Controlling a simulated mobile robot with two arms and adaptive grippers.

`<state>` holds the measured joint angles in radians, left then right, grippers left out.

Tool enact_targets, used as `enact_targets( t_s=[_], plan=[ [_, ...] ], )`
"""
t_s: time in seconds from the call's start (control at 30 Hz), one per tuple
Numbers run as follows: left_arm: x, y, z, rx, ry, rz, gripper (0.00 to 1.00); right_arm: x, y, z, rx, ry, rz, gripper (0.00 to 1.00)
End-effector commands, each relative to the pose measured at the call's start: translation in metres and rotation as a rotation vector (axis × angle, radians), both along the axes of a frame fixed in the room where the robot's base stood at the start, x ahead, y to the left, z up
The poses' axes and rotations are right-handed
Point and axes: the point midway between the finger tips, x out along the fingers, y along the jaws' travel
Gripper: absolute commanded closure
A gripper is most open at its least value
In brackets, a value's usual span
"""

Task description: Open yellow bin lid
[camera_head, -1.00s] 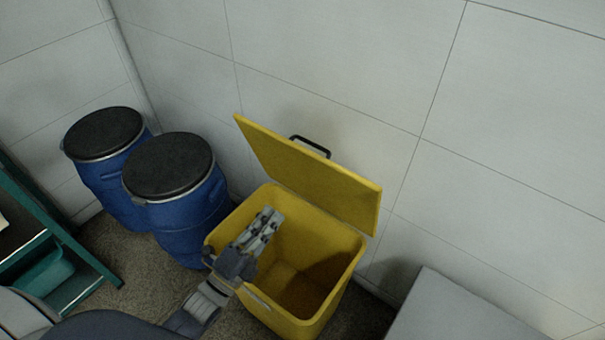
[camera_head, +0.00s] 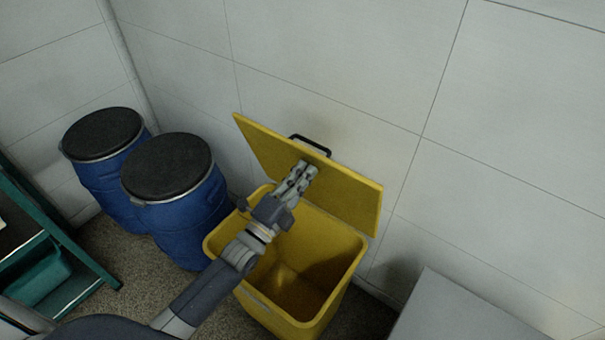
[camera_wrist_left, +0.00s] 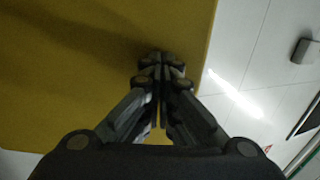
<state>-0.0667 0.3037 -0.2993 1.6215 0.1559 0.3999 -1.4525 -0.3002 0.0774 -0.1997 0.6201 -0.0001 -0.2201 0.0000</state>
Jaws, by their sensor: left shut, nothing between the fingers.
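The yellow bin (camera_head: 345,262) stands against the wall with its top open and its inside showing empty. Its yellow lid (camera_head: 345,190) is raised and leans back toward the wall, with a black handle (camera_head: 311,144) at its upper edge. My left gripper (camera_head: 305,172) is shut and empty, in front of the inner face of the lid near the handle. In the left wrist view my shut fingers (camera_wrist_left: 161,62) lie over the yellow lid (camera_wrist_left: 70,70), near its edge. I cannot tell whether they touch it. My right gripper does not show.
Two blue drums with black lids (camera_head: 168,165) (camera_head: 102,133) stand left of the bin. A green rack (camera_head: 75,262) is at the far left. A grey box-like surface (camera_head: 455,310) is at the lower right. The wall is close behind the bin.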

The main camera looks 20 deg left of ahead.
Motion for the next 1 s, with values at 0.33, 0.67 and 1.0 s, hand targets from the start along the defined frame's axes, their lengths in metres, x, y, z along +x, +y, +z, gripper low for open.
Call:
enact_targets(
  t_s=[0.33, 0.67, 1.0],
  plan=[
    [0.007, -0.002, 0.008, 0.007, 0.021, 0.0, 1.0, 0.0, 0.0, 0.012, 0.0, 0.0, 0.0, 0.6],
    [0.063, -0.023, 0.019, 0.031, 0.09, 0.001, 1.0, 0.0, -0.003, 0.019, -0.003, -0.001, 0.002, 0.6],
    [0.079, -0.029, 0.023, 0.032, 0.093, 0.001, 1.0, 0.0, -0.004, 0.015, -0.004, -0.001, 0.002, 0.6]
  ],
)
